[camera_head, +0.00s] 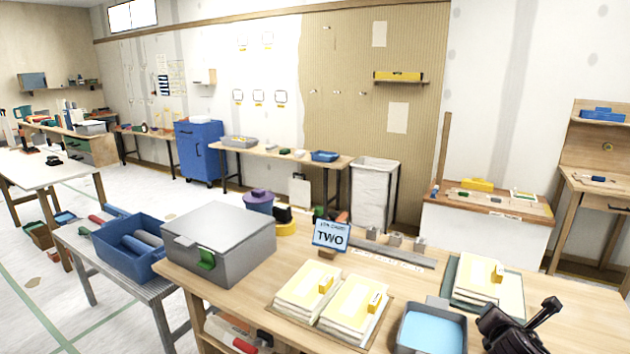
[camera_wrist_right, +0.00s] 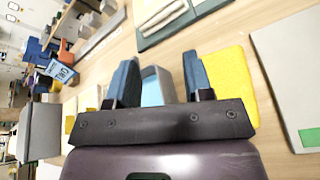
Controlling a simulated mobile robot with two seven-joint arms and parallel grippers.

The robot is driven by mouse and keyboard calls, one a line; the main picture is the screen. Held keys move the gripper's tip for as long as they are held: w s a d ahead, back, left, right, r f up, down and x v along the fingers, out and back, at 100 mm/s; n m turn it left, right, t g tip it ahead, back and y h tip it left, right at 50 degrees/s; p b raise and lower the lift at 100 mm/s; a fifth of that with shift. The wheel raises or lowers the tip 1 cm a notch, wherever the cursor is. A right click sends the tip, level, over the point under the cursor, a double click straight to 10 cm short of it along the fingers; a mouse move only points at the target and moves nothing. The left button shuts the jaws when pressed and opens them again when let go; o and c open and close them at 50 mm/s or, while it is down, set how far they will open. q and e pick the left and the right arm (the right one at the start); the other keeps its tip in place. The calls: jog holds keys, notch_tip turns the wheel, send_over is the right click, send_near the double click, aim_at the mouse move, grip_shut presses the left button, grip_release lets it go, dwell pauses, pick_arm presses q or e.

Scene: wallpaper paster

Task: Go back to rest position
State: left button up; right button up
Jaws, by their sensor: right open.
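My right gripper (camera_head: 535,318) shows at the lower right of the head view, over the right part of the wooden workbench (camera_head: 570,300). In the right wrist view its two dark fingers (camera_wrist_right: 158,85) stand apart with nothing held between them. A grey tray with blue liquid or lining (camera_head: 432,328) lies left of the gripper in the head view; its blue part shows beyond the fingers in the wrist view. My left gripper is not in either view.
A grey box with a green latch (camera_head: 220,240), stacks of yellow-topped sheets (camera_head: 308,290), a "TWO" sign (camera_head: 331,235) and another stack on a green mat (camera_head: 480,278) stand on the bench. A yellow block (camera_wrist_right: 230,85) lies close to the right fingers. A blue bin (camera_head: 125,255) stands left.

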jog(key=s+a+m+y, duration=0.1)
jog(key=a+m, duration=0.2)
jog(key=m, duration=0.1)
jog(key=s+a+f+m+t+y, duration=0.1)
jog(key=a+m+y, duration=0.1)
jog(key=a+m, duration=0.1)
jog(key=s+a+m+t+y, duration=0.1)
jog(key=s+a+m+y, duration=0.1)
jog(key=a+m, duration=0.1)
jog(key=shift+f+m, duration=0.3)
jog(key=shift+m, duration=0.6)
jog(key=s+f+m, duration=0.1)
jog(key=s+a+f+m+y, duration=0.1)
jog(key=s, duration=0.1)
jog(key=s+a+f+m, duration=0.1)
jog(key=m, duration=0.1)
jog(key=shift+s+a+y, duration=0.1)
jog(key=shift+s+y, duration=0.05)
jog(key=shift+y, duration=0.15)
jog(key=s+f+m+g, duration=0.1)
jog(key=s+f, duration=0.3)
jog(key=s, duration=0.4)
jog(key=s+a+f+m+g+p, duration=0.1)
jog(key=s+f+m, duration=0.3)
jog(key=s, duration=0.4)
jog(key=s+a+f+m+g, duration=0.1)
jog(key=s+f+m, duration=0.2)
jog(key=s, duration=0.5)
jog(key=shift+a+f, duration=0.25)
jog(key=shift+f, duration=0.15)
